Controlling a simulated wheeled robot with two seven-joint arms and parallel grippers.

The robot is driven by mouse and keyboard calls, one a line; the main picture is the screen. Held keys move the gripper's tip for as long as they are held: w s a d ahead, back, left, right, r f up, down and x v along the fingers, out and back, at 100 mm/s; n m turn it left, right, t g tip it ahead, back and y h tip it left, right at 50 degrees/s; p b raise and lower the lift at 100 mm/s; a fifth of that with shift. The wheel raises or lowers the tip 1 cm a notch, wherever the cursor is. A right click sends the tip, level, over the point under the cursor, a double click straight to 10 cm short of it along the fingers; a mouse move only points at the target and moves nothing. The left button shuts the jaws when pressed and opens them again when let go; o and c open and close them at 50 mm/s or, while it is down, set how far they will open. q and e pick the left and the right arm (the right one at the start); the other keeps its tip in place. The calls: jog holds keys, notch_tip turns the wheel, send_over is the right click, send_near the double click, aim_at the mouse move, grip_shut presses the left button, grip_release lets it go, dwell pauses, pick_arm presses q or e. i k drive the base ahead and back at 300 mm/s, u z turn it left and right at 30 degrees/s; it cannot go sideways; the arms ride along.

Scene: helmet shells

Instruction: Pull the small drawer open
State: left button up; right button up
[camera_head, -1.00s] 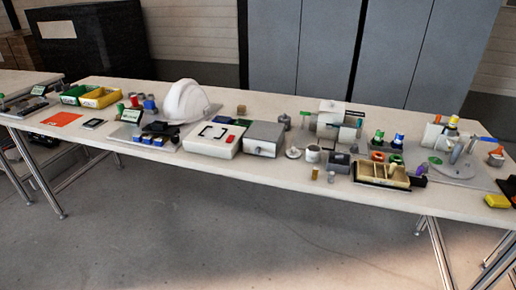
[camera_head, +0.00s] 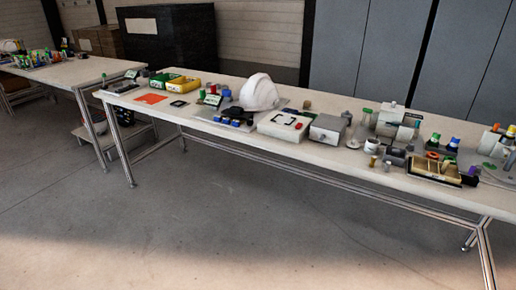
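A small grey box with a knob on its front, which looks like the small drawer (camera_head: 327,129), sits on the long white table (camera_head: 240,140) near the front edge. Its front appears closed. It stands just right of a flat white box (camera_head: 284,125) with black corner marks and a red button. Neither of my grippers is in view.
A white helmet shell (camera_head: 259,92) stands behind the flat box. Green (camera_head: 163,79) and yellow (camera_head: 183,84) bins are at the table's left end. A divided tray (camera_head: 434,170) and several small parts crowd the right. The floor (camera_head: 200,220) in front is clear. Another table (camera_head: 75,72) stands at the left.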

aim_at(316, 134)
jog(key=u, duration=0.6)
jog(key=i, duration=0.7)
jog(key=u, duration=0.1)
